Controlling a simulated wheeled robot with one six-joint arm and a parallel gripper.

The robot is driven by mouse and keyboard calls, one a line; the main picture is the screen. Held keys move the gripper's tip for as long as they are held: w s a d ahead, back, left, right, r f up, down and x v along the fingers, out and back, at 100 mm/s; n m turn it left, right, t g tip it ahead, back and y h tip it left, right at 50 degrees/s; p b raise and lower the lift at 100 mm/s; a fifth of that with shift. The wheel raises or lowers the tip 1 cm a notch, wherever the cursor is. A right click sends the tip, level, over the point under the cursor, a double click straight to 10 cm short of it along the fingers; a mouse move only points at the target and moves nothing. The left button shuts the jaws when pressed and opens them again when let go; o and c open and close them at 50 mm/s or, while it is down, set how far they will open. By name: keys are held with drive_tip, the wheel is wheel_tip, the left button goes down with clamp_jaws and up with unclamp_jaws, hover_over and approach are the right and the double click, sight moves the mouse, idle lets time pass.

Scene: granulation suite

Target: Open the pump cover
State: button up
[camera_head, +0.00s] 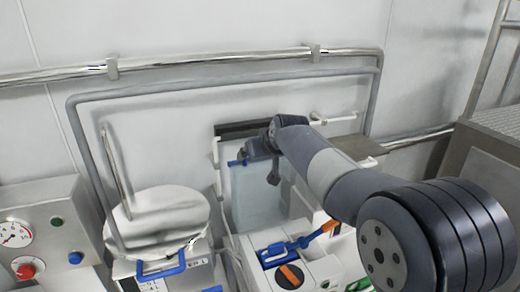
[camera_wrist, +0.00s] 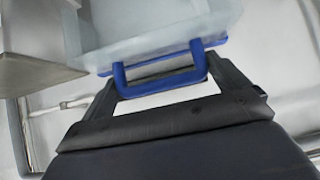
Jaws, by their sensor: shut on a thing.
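The pump cover (camera_head: 262,198) is a translucent panel that stands raised, close to upright, at the back of the white pump housing (camera_head: 322,268). Its blue handle (camera_head: 236,163) shows at the cover's upper edge, partly hidden by my gripper (camera_head: 262,153). In the wrist view the blue handle (camera_wrist: 158,69) lies between the dark fingers of my gripper (camera_wrist: 165,80), which is shut on it. The clear cover (camera_wrist: 150,25) extends beyond the handle there. The exact finger contact is hard to make out.
A blue lever with an orange end (camera_head: 290,248) and an orange knob (camera_head: 290,275) sit on the pump's front. A round-lidded vessel (camera_head: 160,215) with a blue handle and a gauge panel (camera_head: 40,240) stand left. Wall rails (camera_head: 220,60) run behind. A grey cabinet (camera_head: 485,165) stands right.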

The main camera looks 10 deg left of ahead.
drive_tip(key=shift+r, duration=0.2)
drive_tip(key=o, duration=1)
drive_tip(key=shift+o, duration=0.2)
drive_tip(key=shift+s+d, duration=0.1)
drive_tip(key=b+v, duration=0.2)
drive_tip(key=v, duration=0.8)
drive_tip(key=shift+s+d+r, duration=0.15)
drive_tip(key=shift+s+r, duration=0.05)
